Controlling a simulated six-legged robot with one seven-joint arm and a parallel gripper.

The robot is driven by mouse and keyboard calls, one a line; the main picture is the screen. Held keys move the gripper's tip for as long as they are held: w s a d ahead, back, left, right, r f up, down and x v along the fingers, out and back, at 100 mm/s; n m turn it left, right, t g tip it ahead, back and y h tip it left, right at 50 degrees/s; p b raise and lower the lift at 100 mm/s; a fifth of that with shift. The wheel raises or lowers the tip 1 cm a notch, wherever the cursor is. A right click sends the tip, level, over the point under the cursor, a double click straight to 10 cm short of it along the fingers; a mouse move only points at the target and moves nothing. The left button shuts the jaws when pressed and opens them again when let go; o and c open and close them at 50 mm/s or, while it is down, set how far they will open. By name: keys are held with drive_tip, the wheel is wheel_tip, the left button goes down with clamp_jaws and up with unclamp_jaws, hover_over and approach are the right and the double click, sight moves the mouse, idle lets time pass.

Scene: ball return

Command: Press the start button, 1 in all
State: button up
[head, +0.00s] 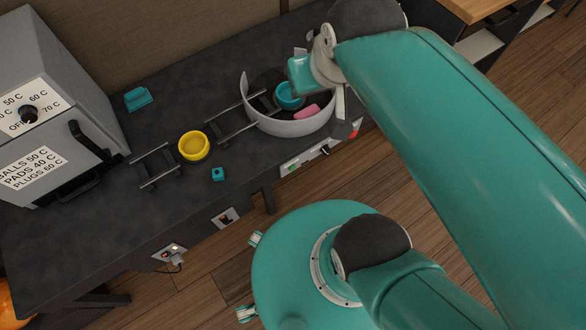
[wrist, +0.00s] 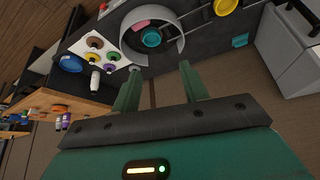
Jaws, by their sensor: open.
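A light control strip runs along the front edge of the dark bench in the head view. It carries a small green button (head: 292,168), a black knob (head: 325,150) and a red part (head: 353,134). I cannot read any label, so I cannot confirm which is the start button; the green one is at the strip's left end. My gripper (wrist: 158,70) is open and empty in the wrist view, with its two green fingers apart. It points toward the bench's front, near the round bowl. The button cannot be made out between the fingers.
A round grey-white bowl (head: 300,127) holds a teal cup (head: 290,95) and a pink piece (head: 306,112). A yellow ring (head: 193,146) sits by dark rails. A grey oven-like box (head: 60,110) stands at left. My arm covers the right of the head view.

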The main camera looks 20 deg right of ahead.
drive_tip(key=shift+d, duration=0.1)
clamp_jaws()
idle(1.3)
